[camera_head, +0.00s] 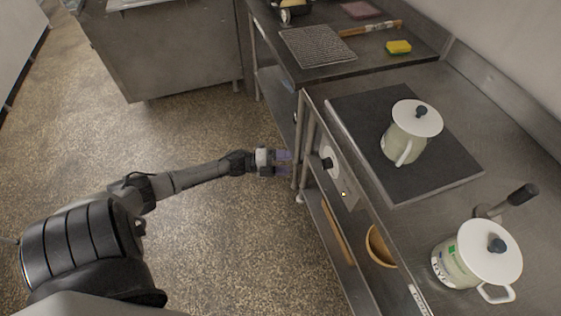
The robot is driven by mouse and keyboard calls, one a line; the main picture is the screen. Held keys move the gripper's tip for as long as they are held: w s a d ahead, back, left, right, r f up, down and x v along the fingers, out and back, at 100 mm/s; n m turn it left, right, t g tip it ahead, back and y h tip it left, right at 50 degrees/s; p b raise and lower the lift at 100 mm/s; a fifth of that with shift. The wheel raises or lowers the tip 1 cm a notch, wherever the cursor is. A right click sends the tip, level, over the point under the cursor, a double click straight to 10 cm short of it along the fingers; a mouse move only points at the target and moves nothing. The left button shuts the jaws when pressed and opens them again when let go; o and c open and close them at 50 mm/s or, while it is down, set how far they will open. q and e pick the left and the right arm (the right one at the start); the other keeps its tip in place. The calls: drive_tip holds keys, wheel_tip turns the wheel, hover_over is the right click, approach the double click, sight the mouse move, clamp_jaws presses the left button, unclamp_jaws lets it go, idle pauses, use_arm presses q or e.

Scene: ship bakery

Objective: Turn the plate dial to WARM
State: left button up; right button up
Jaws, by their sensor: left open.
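The plate dial (328,163) is a dark knob on a pale round face, on the front panel (350,197) below the counter edge. A small yellow light shows on that panel. The dial's markings are too small to read. The dark hot plate (455,178) lies on the counter above it. My left gripper (285,162) is open and empty, just left of the dial at about its height in the picture. A gap shows between its fingertips and the knob. My right gripper is not in view.
A lidded pot (404,143) stands on the plate and a lidded jar (458,262) stands nearer on the counter. A wire rack (317,46), a brush (372,29) and a yellow sponge (398,47) lie at the back. A table leg stands beside my left gripper. The floor at left is clear.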

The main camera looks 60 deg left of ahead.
use_arm(q)
drive_tip(key=shift+s+a, duration=0.3)
drive_tip(key=shift+s, duration=0.25)
idle(0.4)
